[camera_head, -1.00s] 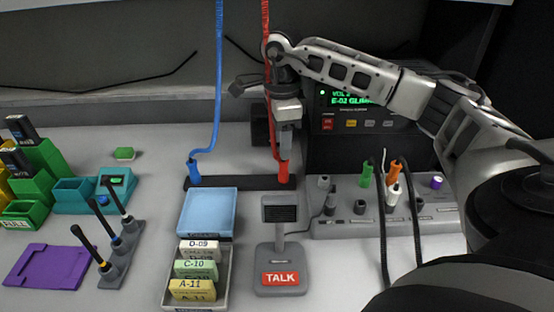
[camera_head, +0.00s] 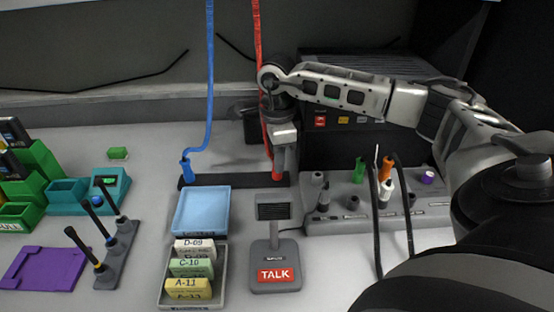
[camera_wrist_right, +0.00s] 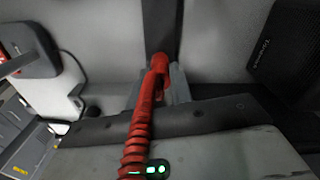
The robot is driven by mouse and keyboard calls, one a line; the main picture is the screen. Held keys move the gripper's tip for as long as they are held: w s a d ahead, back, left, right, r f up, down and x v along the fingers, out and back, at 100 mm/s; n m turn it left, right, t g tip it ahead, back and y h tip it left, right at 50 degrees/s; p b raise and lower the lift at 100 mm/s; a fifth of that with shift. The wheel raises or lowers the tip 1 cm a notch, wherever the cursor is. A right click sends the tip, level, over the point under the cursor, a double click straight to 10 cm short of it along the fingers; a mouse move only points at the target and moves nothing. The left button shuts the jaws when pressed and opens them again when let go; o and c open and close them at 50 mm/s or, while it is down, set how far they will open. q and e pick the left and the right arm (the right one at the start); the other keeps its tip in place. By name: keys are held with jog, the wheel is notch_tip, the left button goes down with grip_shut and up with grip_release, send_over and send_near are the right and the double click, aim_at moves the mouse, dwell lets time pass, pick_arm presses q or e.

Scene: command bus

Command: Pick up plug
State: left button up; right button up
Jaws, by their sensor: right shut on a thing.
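The red plug (camera_head: 277,174) stands upright at the right end of a dark holder bar (camera_head: 235,181), with its red coiled cord rising above it. My right gripper (camera_head: 281,160) points down and is shut on the red plug. In the right wrist view, the red plug (camera_wrist_right: 158,66) and its cord lie between the two grey fingers, and the cord runs toward the camera. The blue plug (camera_head: 186,170) stands at the bar's left end on a blue cord. My left gripper is not in view.
A talk microphone (camera_head: 275,258) stands in front of the bar. A blue tray (camera_head: 203,209) and a tray of labelled cards (camera_head: 222,284) are to its left. A grey socket panel (camera_head: 335,219) with coloured plugs is to the right. A dark radio stands behind my arm.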

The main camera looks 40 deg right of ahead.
jog(key=shift+r, duration=0.1)
jog(key=shift+r, duration=0.55)
jog(key=w+a+r, duration=0.3)
jog(key=a+r, duration=0.8)
jog(key=a, duration=0.2)
jog(key=shift+a+r+b, duration=0.35)
jog(key=shift+r+b, duration=0.05)
jog(key=shift+b, duration=0.05)
